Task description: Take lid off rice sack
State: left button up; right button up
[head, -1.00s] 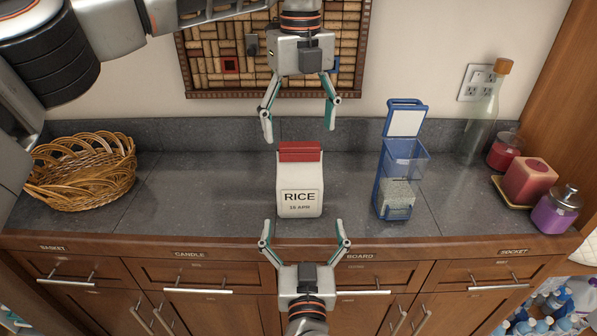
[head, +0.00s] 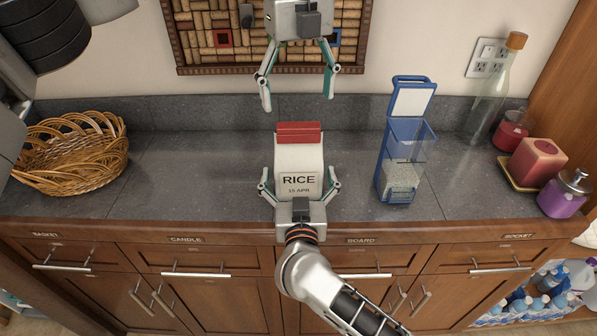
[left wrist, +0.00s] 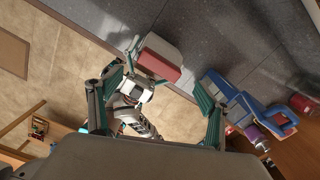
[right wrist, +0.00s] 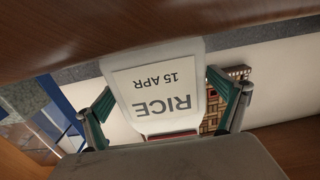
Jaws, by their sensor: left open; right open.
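The white rice sack (head: 299,163) with a "RICE 15 APR" label stands upright near the counter's front edge, its red lid (head: 299,133) on top. My left gripper (head: 297,98) hangs open above and behind the lid, fingers pointing down and apart from it. In the left wrist view the red lid (left wrist: 158,64) lies between its fingers' directions. My right gripper (head: 300,190) is open at the front, its fingers on either side of the sack's lower part. In the right wrist view the sack (right wrist: 157,92) fills the space between the fingers; contact cannot be told.
A blue clear-walled container (head: 405,150) with its lid raised stands to the right. A wicker basket (head: 75,155) is at the left. Counter between basket and sack is clear.

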aim_at(298, 125)
jog(key=c, duration=1.7)
pick_arm(q)
jog(key=shift+o, duration=0.6)
jog(key=shift+s+r+m+t, duration=0.25)
jog(key=shift+r+m+t, duration=0.05)
jog(key=shift+r, duration=0.1)
jog(key=s+r+m+t, duration=0.4)
jog(key=s, duration=0.1)
jog(key=x, duration=1.1)
jog(key=shift+w+f, duration=0.3)
jog(key=shift+w, duration=0.05)
jog(key=c, duration=1.3)
